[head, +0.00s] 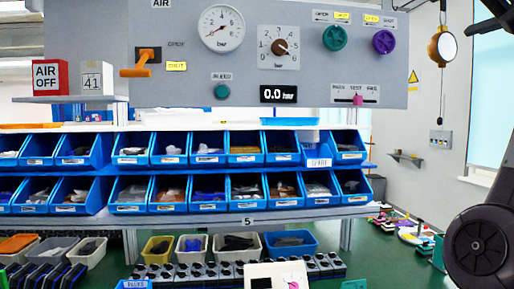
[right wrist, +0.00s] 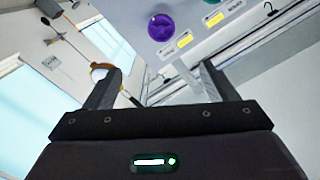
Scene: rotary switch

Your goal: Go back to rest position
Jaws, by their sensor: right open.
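My right gripper (right wrist: 158,80) is open and empty in the right wrist view, its two fingers wide apart with nothing between them. In the head view only part of my dark right arm (head: 480,245) shows at the right edge, apart from the panel. The grey control panel (head: 190,88) spans the top of the head view. It carries a rotary switch with a brown knob (head: 280,47), a round pressure gauge (head: 222,28), an orange handle (head: 142,62), a teal knob (head: 334,38) and a purple knob (head: 383,41). The purple knob also shows in the right wrist view (right wrist: 161,27). My left gripper is out of view.
Blue bins (head: 131,149) fill two shelf rows below the panel. More tubs (head: 237,246) stand lower down. A display reading 0.0 bar (head: 279,94) and a pink slider (head: 357,100) sit on the panel. The green floor at right holds several small items.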

